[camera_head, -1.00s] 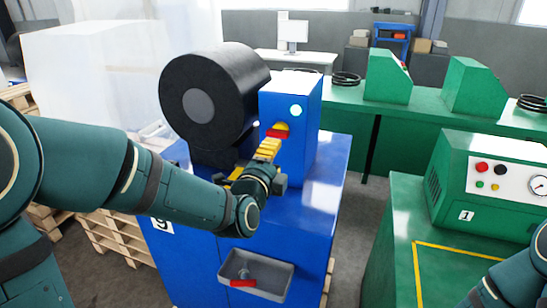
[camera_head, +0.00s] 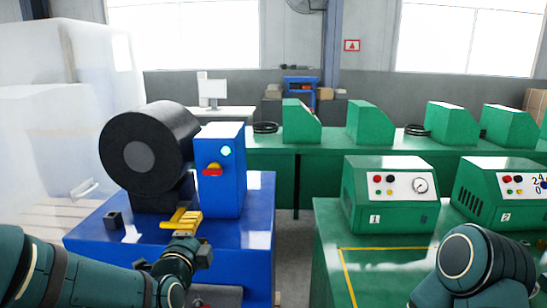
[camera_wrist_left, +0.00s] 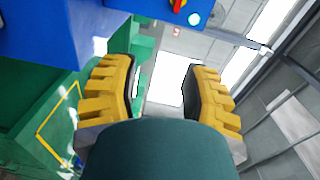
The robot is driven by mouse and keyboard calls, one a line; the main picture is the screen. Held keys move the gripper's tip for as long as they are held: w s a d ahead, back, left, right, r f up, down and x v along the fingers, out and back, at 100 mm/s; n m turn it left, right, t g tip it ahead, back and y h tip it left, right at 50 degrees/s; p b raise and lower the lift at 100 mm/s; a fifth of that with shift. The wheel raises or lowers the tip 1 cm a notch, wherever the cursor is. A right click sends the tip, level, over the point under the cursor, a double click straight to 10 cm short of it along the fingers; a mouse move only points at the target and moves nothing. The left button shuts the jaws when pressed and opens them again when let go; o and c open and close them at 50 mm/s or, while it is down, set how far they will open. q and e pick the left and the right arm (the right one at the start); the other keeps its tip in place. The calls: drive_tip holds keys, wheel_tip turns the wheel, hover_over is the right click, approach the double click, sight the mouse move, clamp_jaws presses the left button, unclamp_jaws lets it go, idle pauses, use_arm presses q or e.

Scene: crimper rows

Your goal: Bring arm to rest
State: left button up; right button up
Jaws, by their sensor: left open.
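My left arm comes in low from the left in the head view. My left gripper (camera_head: 183,217), with yellow fingers, is in front of the blue machine (camera_head: 219,180), over the blue table (camera_head: 258,215). In the left wrist view the gripper (camera_wrist_left: 161,82) is open and empty, its two ridged yellow fingers well apart. The machine's red knob (camera_head: 213,172) on a yellow base and its lit round light (camera_head: 226,151) show above the gripper. My right arm shows in part at the lower right; its gripper is out of view.
A large black drum (camera_head: 146,152) stands left of the blue machine, and a small black block (camera_head: 114,220) is on the table. Green machine 1 (camera_head: 385,205) and green machine 2 (camera_head: 500,195) stand on the green table (camera_head: 328,240) at right. A floor gap separates the tables.

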use_arm(q)
wheel_tip(320, 180, down, 15)
drive_tip(key=d+n+g, duration=0.2)
drive_tip(key=n+g, duration=0.3)
drive_tip(key=s+d+f+n+g+h, duration=0.1)
drive_tip(key=s+f+n+g, duration=0.4)
drive_tip(key=s+f, duration=0.5)
drive_tip(key=s+d+f+n+g+h, duration=0.2)
drive_tip(key=s+d+f+n+g, duration=0.2)
drive_tip(key=s+f+n, duration=0.5)
wheel_tip(320, 180, down, 6)
drive_tip(key=shift+s+r+g, duration=0.1)
drive_tip(key=shift+s+g, duration=0.9)
drive_tip(key=shift+s, duration=0.15)
drive_tip(key=shift+d, duration=0.1)
